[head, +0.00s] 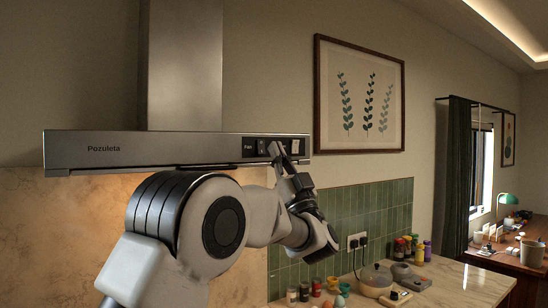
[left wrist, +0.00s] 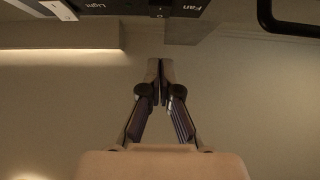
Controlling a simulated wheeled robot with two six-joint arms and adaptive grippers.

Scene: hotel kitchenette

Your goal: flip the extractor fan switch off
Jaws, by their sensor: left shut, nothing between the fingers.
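The extractor hood (head: 130,147) is a long steel bar on the wall, with a dark control panel at its right end. The fan switch (head: 262,147) is a small dark rocker beside the "Fan" label; its tilt is too small to tell. In the left wrist view the panel (left wrist: 135,6) shows upside down along the top edge, with "Fan" and "Light" labels. The tips (left wrist: 160,66) show below the panel in the wrist view; contact cannot be told. My right gripper is out of view.
A pale light switch (head: 296,148) sits at the panel's right and also shows in the left wrist view (left wrist: 60,10). A framed picture (head: 360,95) hangs to the right.

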